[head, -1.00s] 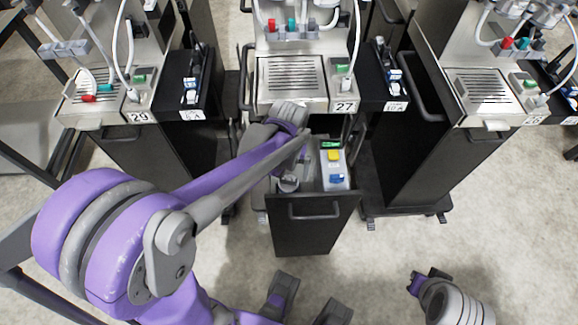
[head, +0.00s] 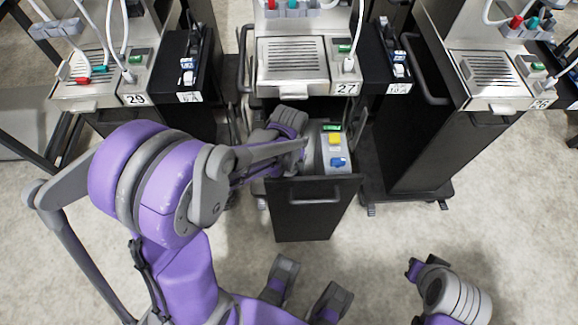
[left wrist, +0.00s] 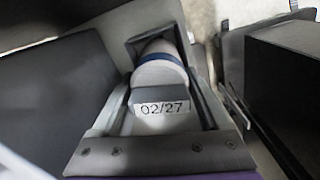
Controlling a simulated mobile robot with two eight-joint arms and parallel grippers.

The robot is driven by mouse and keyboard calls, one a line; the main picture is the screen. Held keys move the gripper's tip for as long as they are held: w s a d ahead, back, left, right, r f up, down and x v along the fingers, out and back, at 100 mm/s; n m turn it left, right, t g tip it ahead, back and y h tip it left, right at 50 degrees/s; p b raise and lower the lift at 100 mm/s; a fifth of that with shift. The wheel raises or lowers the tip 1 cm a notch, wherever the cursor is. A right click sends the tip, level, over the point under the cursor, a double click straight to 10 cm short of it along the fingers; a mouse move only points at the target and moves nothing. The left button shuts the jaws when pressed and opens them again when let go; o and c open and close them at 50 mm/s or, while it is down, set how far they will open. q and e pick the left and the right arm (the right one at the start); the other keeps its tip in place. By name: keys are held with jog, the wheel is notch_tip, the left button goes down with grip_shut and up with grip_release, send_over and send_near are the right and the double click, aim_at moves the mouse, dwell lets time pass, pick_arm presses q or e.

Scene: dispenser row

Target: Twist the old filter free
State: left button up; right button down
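The filter (left wrist: 165,68) is a white cylinder with a blue band and a grip labelled 02/27, seen close up in the left wrist view. It sits in a square-edged opening. The grey fingers of my left gripper (left wrist: 162,115) lie on either side of its labelled grip. I cannot tell whether they press on it. In the head view the left arm reaches into the pulled-out drawer (head: 312,218) under machine 27 (head: 293,65) and hides the filter and fingertips. Part of my right arm shows at the lower right; its fingers cannot be made out clearly.
The drawer also holds a grey box with a yellow part (head: 334,139) and a blue part (head: 338,162). Machines 29 (head: 100,85) and 26 (head: 488,75) stand either side. Black side shelves hold small items. The floor in front is clear.

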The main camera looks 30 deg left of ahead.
pick_arm(q)
jog(key=c, duration=1.1)
jog(key=shift+s, duration=0.1)
jog(key=shift+d+m, duration=0.1)
jog(key=shift+m, duration=0.4)
jog(key=shift+r+m+p, duration=0.1)
jog(key=shift+m+p, duration=0.2)
jog(key=shift+m, duration=0.8)
jog(key=m+p, duration=0.1)
jog(key=m, duration=0.5)
jog(key=shift+d, duration=0.1)
jog(key=m, duration=0.2)
jog(key=shift+m+b, duration=0.3)
jog(key=shift+m, duration=0.1)
jog(key=m, duration=0.3)
jog(key=shift+d+m, duration=0.1)
jog(key=shift+m, duration=0.2)
